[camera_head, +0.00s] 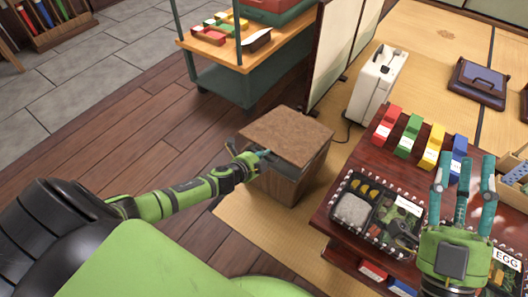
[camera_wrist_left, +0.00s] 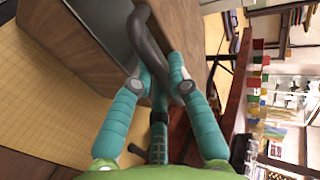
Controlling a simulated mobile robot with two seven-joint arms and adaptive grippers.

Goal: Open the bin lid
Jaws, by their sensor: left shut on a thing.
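The bin (camera_head: 278,185) is a wooden box on the floor left of the low table. Its brown lid (camera_head: 288,132) lies over the top, with a dark grey edge below it. I cannot tell whether there is a gap under the lid. My left gripper (camera_head: 258,157) is at the lid's near left edge. In the left wrist view its teal fingers (camera_wrist_left: 160,75) are shut on a dark curved handle (camera_wrist_left: 148,38) beside the bin's wooden panel (camera_wrist_left: 65,30). My right gripper (camera_head: 463,175) is open and empty over the low table, fingers apart.
The low red-brown table (camera_head: 330,215) holds a bento box (camera_head: 378,215) and red, green, yellow and blue holders (camera_head: 432,147). A white case (camera_head: 378,78) stands behind the bin. A green cart (camera_head: 225,82) stands beyond. The wooden floor left of the bin is clear.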

